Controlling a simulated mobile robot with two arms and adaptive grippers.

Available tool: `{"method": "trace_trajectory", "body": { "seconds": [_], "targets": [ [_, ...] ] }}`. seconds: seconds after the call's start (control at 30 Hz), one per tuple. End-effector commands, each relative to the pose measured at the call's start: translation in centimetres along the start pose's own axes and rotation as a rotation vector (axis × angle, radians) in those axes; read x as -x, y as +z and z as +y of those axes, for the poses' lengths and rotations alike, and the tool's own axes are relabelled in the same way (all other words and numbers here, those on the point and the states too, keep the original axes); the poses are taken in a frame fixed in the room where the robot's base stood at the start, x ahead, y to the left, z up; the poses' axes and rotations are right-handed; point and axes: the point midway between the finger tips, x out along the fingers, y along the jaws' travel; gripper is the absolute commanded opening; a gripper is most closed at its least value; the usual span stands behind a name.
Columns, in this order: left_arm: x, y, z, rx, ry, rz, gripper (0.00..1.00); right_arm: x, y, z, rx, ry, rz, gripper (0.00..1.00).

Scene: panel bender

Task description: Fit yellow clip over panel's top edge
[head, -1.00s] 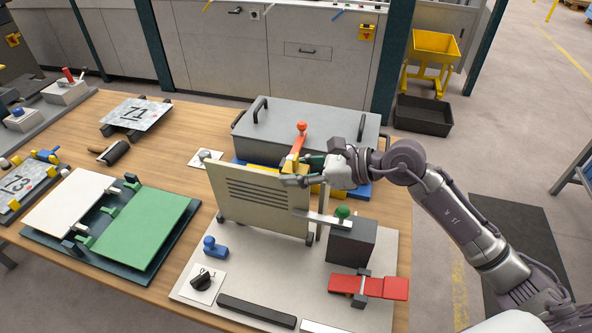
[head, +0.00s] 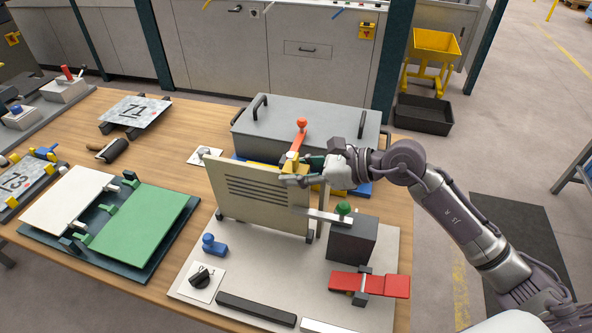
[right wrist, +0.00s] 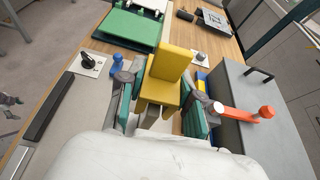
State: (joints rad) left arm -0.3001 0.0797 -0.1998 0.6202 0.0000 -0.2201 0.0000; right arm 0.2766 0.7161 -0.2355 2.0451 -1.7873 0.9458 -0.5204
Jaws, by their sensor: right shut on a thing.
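The beige panel (head: 255,203) with several dark louvre slots stands upright on the light base plate (head: 188,285). My right gripper (head: 290,172) is at the panel's top right corner. It is shut on the yellow clip (right wrist: 172,66), which shows clearly between the green-padded fingers in the right wrist view. A beige strip (right wrist: 150,112), likely the panel's edge, shows below the clip. I cannot tell whether the clip sits over the edge or just above it. A small grey gripper (right wrist: 10,100), likely my left, shows at the left border of the right wrist view; its opening is unclear.
Behind the panel is a grey lidded box (head: 310,118) with an orange lever (head: 300,138) before it. A dark block (head: 352,242) with a green knob and a red clamp (head: 368,284) stand right of the panel. A green board (head: 140,225) lies left.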

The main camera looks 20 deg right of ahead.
Motion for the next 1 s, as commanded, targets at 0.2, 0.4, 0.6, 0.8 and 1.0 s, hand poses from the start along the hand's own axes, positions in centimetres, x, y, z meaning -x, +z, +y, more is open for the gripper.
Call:
{"method": "trace_trajectory", "body": {
  "seconds": [0.2, 0.4, 0.6, 0.8, 1.0],
  "targets": [
    [-0.3, 0.0, 0.0, 0.000, 0.000, 0.000, 0.75, -0.1, -0.3, 0.0, 0.000, 0.000, 0.000, 0.11],
    [-0.6, 0.1, 0.0, 0.000, 0.000, 0.000, 0.75, -0.2, -0.5, 0.0, 0.000, 0.000, 0.000, 0.11],
    [-0.8, 0.1, 0.0, 0.000, 0.000, 0.000, 0.75, -0.3, -0.7, 0.0, 0.000, 0.000, 0.000, 0.11],
    [-1.0, 0.1, 0.0, 0.000, 0.000, 0.000, 0.75, -0.4, -0.9, 0.0, 0.000, 0.000, 0.000, 0.11],
    [-1.2, 0.1, 0.0, 0.000, 0.000, 0.000, 0.75, -0.5, -1.2, 0.0, 0.000, 0.000, 0.000, 0.11]
  ]
}}
